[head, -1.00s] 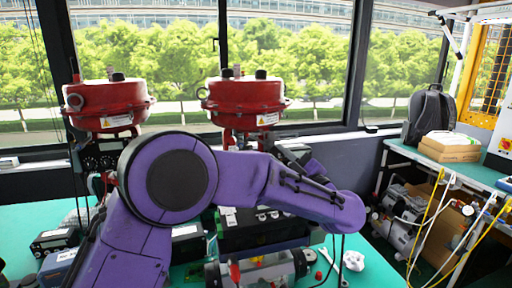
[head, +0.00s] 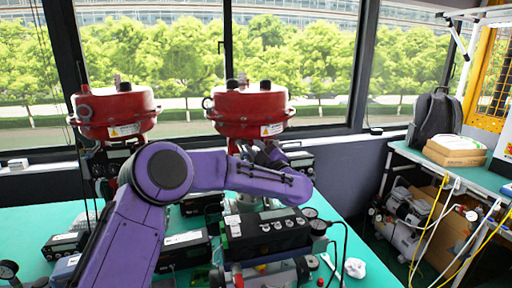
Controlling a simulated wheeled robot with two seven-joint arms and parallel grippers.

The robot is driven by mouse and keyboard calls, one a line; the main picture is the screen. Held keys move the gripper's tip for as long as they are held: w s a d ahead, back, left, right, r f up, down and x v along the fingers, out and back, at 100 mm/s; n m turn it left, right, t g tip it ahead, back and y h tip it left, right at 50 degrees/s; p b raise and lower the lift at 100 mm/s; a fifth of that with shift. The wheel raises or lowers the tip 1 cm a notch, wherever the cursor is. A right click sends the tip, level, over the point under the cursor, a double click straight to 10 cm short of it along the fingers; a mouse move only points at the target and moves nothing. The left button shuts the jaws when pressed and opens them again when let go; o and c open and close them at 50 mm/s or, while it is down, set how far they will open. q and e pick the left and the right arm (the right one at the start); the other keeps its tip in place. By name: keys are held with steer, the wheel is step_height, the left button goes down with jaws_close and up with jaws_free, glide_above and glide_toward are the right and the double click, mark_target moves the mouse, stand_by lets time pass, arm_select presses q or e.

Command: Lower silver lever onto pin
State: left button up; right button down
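My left arm reaches in from the lower left and bends to the right across the middle of the head view. My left gripper (head: 258,152) is small and dark, just behind my forearm and below the right red actuator (head: 250,108). I cannot tell whether its fingers are open or shut, or whether they touch anything. A black positioner box (head: 268,232) with round gauges sits in front of and below my forearm. I cannot make out the silver lever or the pin; my arm covers part of that area. My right gripper is not in view.
A left red actuator (head: 115,110) stands behind my elbow. Several black instrument boxes, one of them here (head: 185,248), lie on the green table (head: 335,222). A white fitting (head: 355,267) lies near the right edge. A side bench at right holds a backpack (head: 436,115) and cartons.

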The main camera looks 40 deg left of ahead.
arm_select(q)
jaws_close()
steer(key=f+n+b, duration=0.1)
steer(key=f+n+g+b, duration=0.1)
steer(key=n+b, duration=0.1)
steer(key=s+a+f+n+b, duration=0.1)
steer(key=n, duration=0.1)
steer(key=shift+f+g+h, duration=0.3)
steer(key=shift+g+h, duration=0.1)
jaws_free()
steer(key=shift+s, duration=0.1)
